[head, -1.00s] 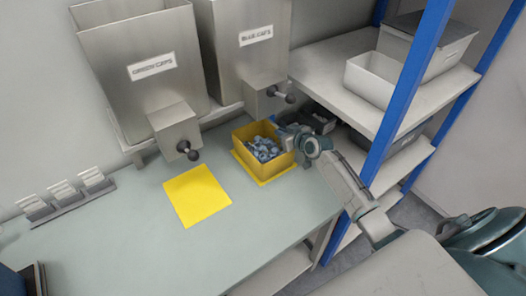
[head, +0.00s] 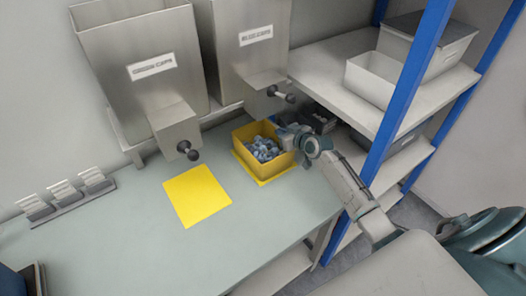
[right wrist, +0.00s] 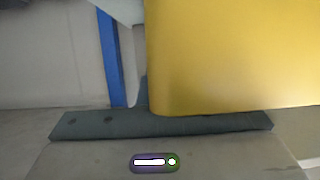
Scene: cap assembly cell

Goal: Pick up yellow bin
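The yellow bin (head: 276,166) stands upright on a yellow square mat (head: 244,168) on the bench, below the blue caps dispenser. It holds many small blue-grey caps (head: 263,149). My right gripper (head: 286,133) is at the bin's right side, near its back right corner. In the right wrist view the yellow bin (right wrist: 235,55) fills the upper right, very close to the gripper's dark palm bar. The bin hides most of the fingers there, so I cannot tell whether they are open or shut on its wall. My left gripper is not in view.
Two steel dispensers, one labelled green caps (head: 148,60) and one blue caps (head: 250,50), stand behind, with dark-knobbed levers. An empty yellow square (head: 197,195) lies left of the bin. A shelf with blue posts (head: 408,90) stands right. The bench front (head: 130,245) is clear.

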